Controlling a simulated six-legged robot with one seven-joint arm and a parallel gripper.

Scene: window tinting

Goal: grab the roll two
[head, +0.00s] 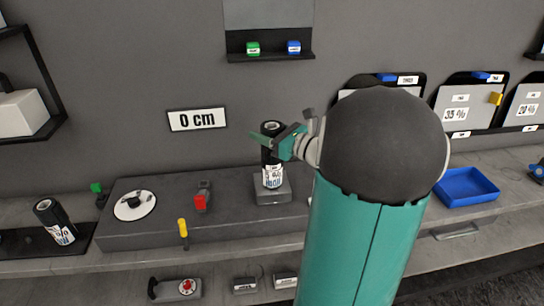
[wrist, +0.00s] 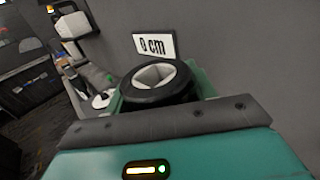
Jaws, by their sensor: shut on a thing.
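A black roll with a white label (head: 272,176) stands upright on a small grey block (head: 272,194) on the bench in the head view. My gripper (head: 274,139) is shut on its upper part. In the wrist view the roll's black top end with its pale hollow core (wrist: 157,82) shows between the green fingers. I cannot read a roll number on either label.
A "0 cm" sign (head: 197,120) is on the wall behind. A round white dial (head: 135,205), a red-tipped tool (head: 200,202) and a yellow-handled tool (head: 183,229) are left of the block. A blue tray (head: 467,187) is at the right. A shelf (head: 270,56) hangs above.

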